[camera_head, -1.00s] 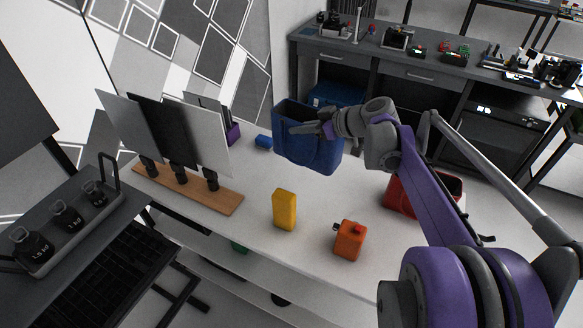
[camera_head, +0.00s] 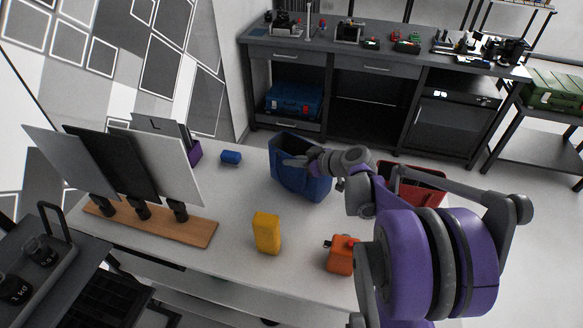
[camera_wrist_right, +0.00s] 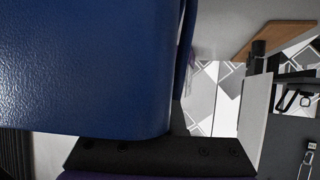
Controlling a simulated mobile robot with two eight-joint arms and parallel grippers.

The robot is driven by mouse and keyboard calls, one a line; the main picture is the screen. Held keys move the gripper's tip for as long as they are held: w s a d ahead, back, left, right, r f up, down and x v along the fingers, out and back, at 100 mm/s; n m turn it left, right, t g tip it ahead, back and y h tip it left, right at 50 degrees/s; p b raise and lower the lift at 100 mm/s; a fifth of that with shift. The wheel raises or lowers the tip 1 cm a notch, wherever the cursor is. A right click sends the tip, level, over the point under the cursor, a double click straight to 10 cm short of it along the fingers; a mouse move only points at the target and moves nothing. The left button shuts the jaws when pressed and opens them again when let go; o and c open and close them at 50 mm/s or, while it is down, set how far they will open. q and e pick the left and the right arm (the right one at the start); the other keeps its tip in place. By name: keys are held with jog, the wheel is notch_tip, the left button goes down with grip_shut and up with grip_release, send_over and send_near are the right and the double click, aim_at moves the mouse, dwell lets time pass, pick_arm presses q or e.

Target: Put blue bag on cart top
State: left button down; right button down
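The blue bag (camera_head: 303,183), open at its top, is over the far side of the white tabletop (camera_head: 225,262); I cannot tell whether its base touches it. My right gripper (camera_head: 291,162) is at the bag's upper side and appears shut on its rim; one finger shows outside, the other is hidden. In the right wrist view the bag (camera_wrist_right: 85,60) fills the upper left, against a dark gripper part. A dark cart-like unit (camera_head: 88,288) stands at the lower left; I cannot tell whether it is the task's cart. My left gripper is out of view.
A yellow container (camera_head: 267,233), an orange canister (camera_head: 341,255), a small blue item (camera_head: 231,157) and a red crate (camera_head: 427,190) are around the bag. Upright panels on a wooden base (camera_head: 200,234) stand at left. A grey workbench (camera_head: 352,55) is behind, with floor between.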

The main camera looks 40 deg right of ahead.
jog(key=shift+f, duration=0.95)
jog(key=shift+f, duration=0.15)
jog(key=c, duration=1)
grip_release()
jog(key=shift+c, duration=0.2)
jog(key=v, duration=1.2)
